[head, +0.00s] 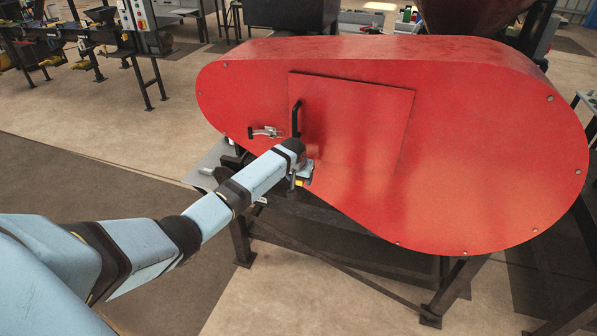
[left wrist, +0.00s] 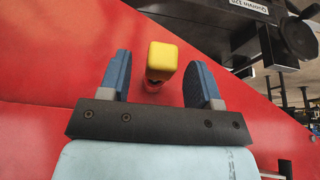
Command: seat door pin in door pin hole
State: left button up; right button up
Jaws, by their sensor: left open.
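The door pin shows a yellow block-shaped head (left wrist: 162,60) in the left wrist view. It stands in front of the red guard between the two blue fingers of my left gripper (left wrist: 158,72). The fingers are open, with a visible gap on both sides of the head. In the head view my left gripper (head: 301,178) is at the red surface, just below the door's lower left corner; a bit of yellow shows there. The pin hole is hidden, and I cannot tell how deep the pin sits. The square red door (head: 355,120) lies flat against the guard. My right gripper is not in view.
The large red guard (head: 480,150) fills the right of the head view. A black handle (head: 296,118) and a metal toggle clamp (head: 264,132) are just above my gripper. Dark machine parts (left wrist: 225,22) lie beyond the guard's edge.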

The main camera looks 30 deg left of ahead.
pick_arm(q)
jog(key=b+v, duration=0.1)
jog(key=v, duration=1.3)
jog(key=shift+f, duration=0.1)
jog(key=s+d+f+m+t+h, duration=0.1)
jog(key=s+d+f+m, duration=0.1)
jog(key=s+d+f, duration=0.6)
jog(key=s+d+f+m+t+h, duration=0.1)
jog(key=s+d+f+t, duration=0.1)
jog(key=s+d+f, duration=0.6)
jog(key=s+d+f+m+t+h, duration=0.1)
jog(key=s+d+f, duration=0.1)
jog(key=s, duration=0.8)
jog(key=s+d+f+m+t+h, duration=0.1)
jog(key=s+d, duration=0.3)
jog(key=s, duration=0.7)
jog(key=shift+d+f+m+t, duration=0.3)
jog(key=shift+d+f+t, duration=0.1)
jog(key=shift+f+t, duration=0.35)
